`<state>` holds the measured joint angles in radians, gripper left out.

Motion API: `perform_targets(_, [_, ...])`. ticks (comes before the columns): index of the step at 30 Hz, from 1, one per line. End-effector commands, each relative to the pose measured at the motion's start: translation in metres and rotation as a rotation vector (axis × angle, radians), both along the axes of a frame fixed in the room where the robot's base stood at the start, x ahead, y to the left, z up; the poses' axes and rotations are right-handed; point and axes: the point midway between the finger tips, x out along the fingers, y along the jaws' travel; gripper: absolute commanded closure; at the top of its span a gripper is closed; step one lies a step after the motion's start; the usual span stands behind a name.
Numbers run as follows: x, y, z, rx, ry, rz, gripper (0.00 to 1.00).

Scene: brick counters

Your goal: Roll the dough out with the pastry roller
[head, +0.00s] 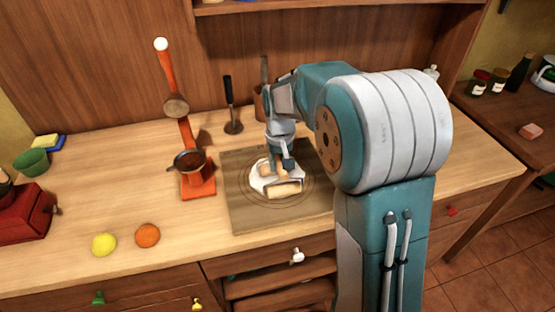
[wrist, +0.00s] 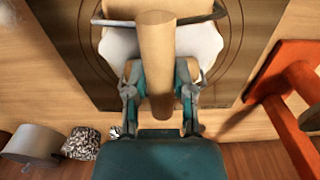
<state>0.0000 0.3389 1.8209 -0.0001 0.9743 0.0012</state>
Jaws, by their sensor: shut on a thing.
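The pastry roller has a light wooden cylinder (head: 287,190) and a thick wooden handle (wrist: 156,40), joined by a metal frame (wrist: 112,22). My gripper (head: 279,163) is shut on the handle, whose upright shaft stands between the two fingers in the wrist view (wrist: 158,92). The white flattened dough (head: 261,184) lies on the dark wooden board (head: 240,205) and shows on both sides of the handle in the wrist view (wrist: 203,45). The roller is over the dough; I cannot tell how firmly they touch. The gripper and roller hide part of the dough.
A tall orange press (head: 197,182) with a dark bowl stands left of the board. A lemon (head: 103,244) and an orange (head: 148,235) lie at the front left. A dark utensil (head: 231,110) stands behind the board. The counter between fruit and board is clear.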

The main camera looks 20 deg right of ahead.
Motion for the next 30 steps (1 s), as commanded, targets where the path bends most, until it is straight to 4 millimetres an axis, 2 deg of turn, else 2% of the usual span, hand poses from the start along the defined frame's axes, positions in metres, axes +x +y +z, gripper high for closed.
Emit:
perform_targets(8, [-0.001, 0.0, -0.001, 0.0, 0.006, 0.0, 1.0])
perform_targets(30, [0.0, 0.0, 0.064, 0.0, 0.0, 0.0, 1.0])
